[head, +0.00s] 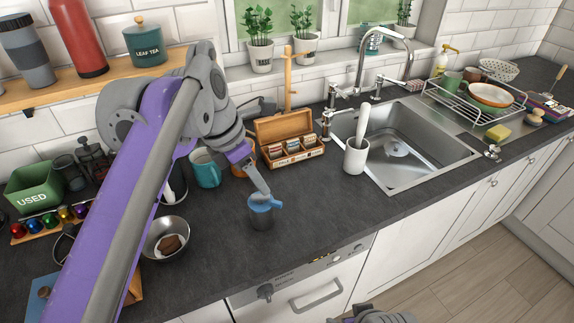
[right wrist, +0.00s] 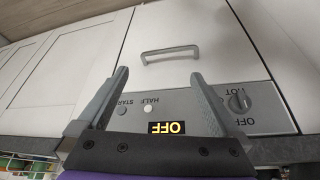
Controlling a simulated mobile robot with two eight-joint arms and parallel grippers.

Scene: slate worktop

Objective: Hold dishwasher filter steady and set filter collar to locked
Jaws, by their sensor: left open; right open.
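The dishwasher filter (head: 262,219) is a dark grey cylinder standing upright on the worktop, right of the steel bowl. Its filter collar (head: 267,202) is a light blue ring on top with a tab to the right; I cannot read any mark on it. My left gripper (head: 264,193) is open and points down at the collar from above. Whether its fingers touch the collar I cannot tell. My right gripper (right wrist: 158,73) is open and empty, facing the dishwasher front (right wrist: 175,50); in the head view only part of that arm shows at the bottom edge.
A steel bowl (head: 166,239) and a teal mug (head: 206,170) stand left of the filter. A wooden tea box (head: 290,146) is behind it. A white crock (head: 355,158) stands by the sink (head: 410,164). The worktop right of the filter is clear.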

